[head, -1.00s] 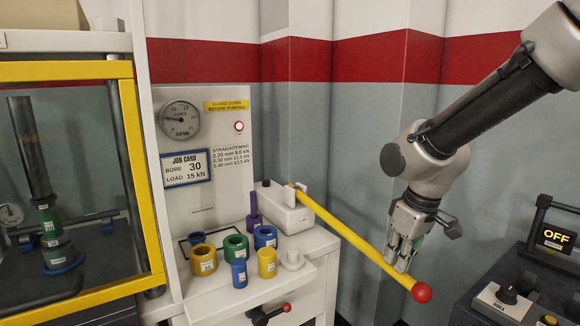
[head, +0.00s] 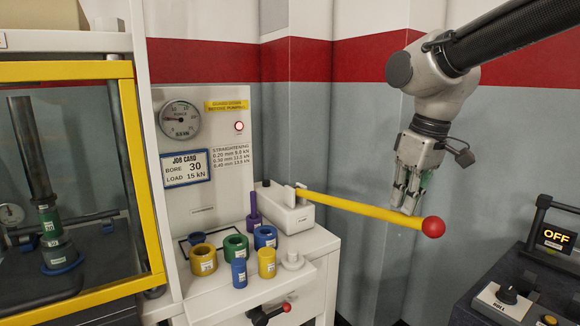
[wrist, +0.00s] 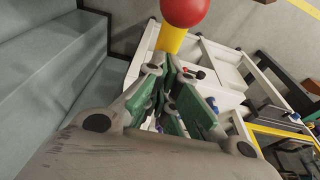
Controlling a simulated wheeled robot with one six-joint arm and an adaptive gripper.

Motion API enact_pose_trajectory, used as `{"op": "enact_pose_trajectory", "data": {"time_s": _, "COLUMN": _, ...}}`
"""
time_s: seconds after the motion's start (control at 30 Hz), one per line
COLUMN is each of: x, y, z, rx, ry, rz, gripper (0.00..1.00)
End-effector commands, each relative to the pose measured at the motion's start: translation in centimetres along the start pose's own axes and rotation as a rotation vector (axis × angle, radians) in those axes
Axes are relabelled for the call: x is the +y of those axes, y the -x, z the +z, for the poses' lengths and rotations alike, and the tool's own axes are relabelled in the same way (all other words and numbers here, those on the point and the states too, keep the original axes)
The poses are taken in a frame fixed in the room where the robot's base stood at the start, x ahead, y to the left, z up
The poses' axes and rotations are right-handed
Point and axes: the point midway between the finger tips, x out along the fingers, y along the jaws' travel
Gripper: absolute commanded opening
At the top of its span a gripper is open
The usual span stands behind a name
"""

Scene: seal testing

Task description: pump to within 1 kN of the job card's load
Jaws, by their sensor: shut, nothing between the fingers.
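The yellow pump lever (head: 355,207) with a red ball end (head: 433,227) slants slightly down to the right from the white pump block (head: 292,210). My gripper (head: 405,208) is shut and empty, its fingertips at the lever near the ball; I cannot tell if they touch it. In the wrist view the green-padded fingers (wrist: 165,65) are together, with the lever (wrist: 171,38) and ball (wrist: 186,10) just beyond. The job card (head: 185,168) reads bore 30, load 15 kN. The dial gauge (head: 180,119) has its needle pointing left; its value is too small to read surely.
A yellow-framed guard (head: 142,190) stands in front of the press at left. Several coloured rings and plugs, including a green ring (head: 236,247), sit on the bench. A control box (head: 500,300) with an "OFF" display (head: 554,239) stands right.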

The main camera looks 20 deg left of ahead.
Motion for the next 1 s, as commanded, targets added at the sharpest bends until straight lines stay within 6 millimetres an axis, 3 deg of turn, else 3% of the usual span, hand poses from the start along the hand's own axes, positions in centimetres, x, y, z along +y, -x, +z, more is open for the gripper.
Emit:
{"op": "enact_pose_trajectory", "data": {"time_s": 0.23, "x": 0.0, "y": -0.7, "z": 0.2, "rx": -0.002, "ry": 0.0, "rz": 0.0, "gripper": 0.0}}
{"op": "enact_pose_trajectory", "data": {"time_s": 1.0, "x": 0.0, "y": -7.5, "z": 1.8, "rx": -0.001, "ry": -0.001, "rz": -0.001, "gripper": 0.0}}
